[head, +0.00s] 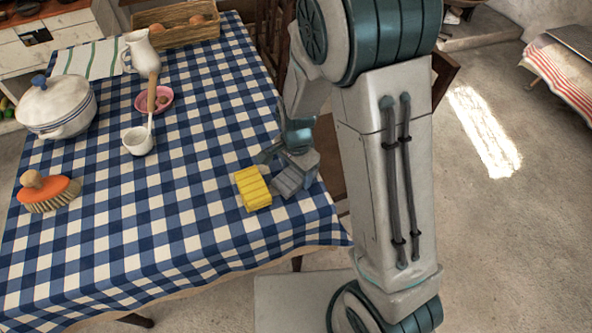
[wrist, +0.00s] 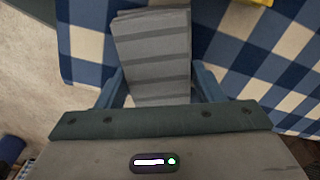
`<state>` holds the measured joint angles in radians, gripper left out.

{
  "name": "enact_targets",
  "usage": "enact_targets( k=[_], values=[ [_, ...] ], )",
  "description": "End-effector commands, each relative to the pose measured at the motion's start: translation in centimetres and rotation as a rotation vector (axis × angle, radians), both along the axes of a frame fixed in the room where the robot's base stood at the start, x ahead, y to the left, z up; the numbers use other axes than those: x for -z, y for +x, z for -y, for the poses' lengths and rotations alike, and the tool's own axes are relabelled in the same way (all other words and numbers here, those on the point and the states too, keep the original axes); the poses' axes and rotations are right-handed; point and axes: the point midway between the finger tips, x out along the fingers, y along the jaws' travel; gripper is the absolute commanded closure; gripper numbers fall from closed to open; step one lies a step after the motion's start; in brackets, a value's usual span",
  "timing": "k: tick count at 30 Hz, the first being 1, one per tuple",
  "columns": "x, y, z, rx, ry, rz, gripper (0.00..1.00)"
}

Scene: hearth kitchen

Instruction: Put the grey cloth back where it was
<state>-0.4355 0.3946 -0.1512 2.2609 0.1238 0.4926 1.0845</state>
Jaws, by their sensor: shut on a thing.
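The grey cloth (wrist: 152,50) is a folded block with darker stripes. In the wrist view it sits between the two blue fingers of my gripper (wrist: 160,90), which is shut on it. In the head view the cloth (head: 291,180) is at the right edge of the table, just right of a yellow block-like folded thing (head: 253,189). My gripper (head: 286,160) is over the cloth there, partly hidden by my arm. I cannot tell whether the cloth touches the tablecloth.
The table has a blue-and-white checked tablecloth (head: 130,235). The table's near middle is clear.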

Motion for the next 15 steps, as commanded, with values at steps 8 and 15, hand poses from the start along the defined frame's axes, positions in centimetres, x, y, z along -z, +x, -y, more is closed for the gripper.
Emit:
enact_targets(
  k=[8,15],
  values=[
    [0.20,-0.02,-0.01,0.000,0.000,0.000,0.60],
    [0.31,-0.03,-0.01,0.000,0.000,0.000,0.17]
  ],
)
